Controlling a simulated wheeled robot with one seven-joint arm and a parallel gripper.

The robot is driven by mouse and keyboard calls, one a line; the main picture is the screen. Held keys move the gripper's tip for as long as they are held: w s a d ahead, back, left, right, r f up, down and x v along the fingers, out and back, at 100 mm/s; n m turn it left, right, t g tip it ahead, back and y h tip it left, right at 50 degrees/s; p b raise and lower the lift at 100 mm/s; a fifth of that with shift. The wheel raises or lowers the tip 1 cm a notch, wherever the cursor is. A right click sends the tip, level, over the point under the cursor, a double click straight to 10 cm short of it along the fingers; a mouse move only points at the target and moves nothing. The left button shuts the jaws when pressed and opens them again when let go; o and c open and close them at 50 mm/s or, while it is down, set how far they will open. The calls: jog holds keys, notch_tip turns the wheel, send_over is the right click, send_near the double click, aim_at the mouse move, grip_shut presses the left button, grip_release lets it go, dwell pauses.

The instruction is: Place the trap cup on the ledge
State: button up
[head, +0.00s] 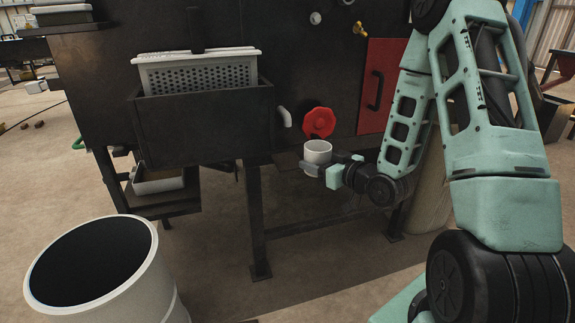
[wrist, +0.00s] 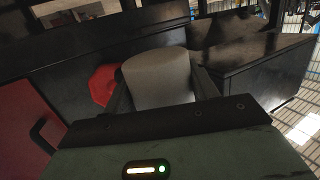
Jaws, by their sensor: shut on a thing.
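The trap cup (head: 318,152) is a small white cup, upright as far as the head view shows. My gripper (head: 312,168) is shut on it, with the fingers on its sides. In the wrist view the cup (wrist: 158,78) is a grey cylinder between the two dark fingers. The ledge (head: 287,161) appears to be the dark flat piece on the front of the press, below the red knob (head: 319,122). The cup is close to it, partly in front of it. I cannot tell whether they touch.
A grey pipe spout (head: 284,117) sticks out left of the red knob. A red panel with a black handle (head: 382,88) is to the right. A perforated white basket (head: 197,73) sits in a black box. A white bin (head: 152,262) stands at the front left.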

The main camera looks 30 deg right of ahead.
aim_at(288, 160)
jog(key=w, duration=0.6)
jog(key=w+a+b, duration=0.1)
jog(key=w, duration=0.4)
jog(key=w+f+b, duration=0.1)
jog(key=shift+w+a, duration=0.1)
jog(key=shift+a, duration=0.15)
jog(key=shift+f, duration=0.2)
jog(key=shift+f, duration=0.1)
jog(key=o, duration=1)
jog(key=shift+c, duration=0.2)
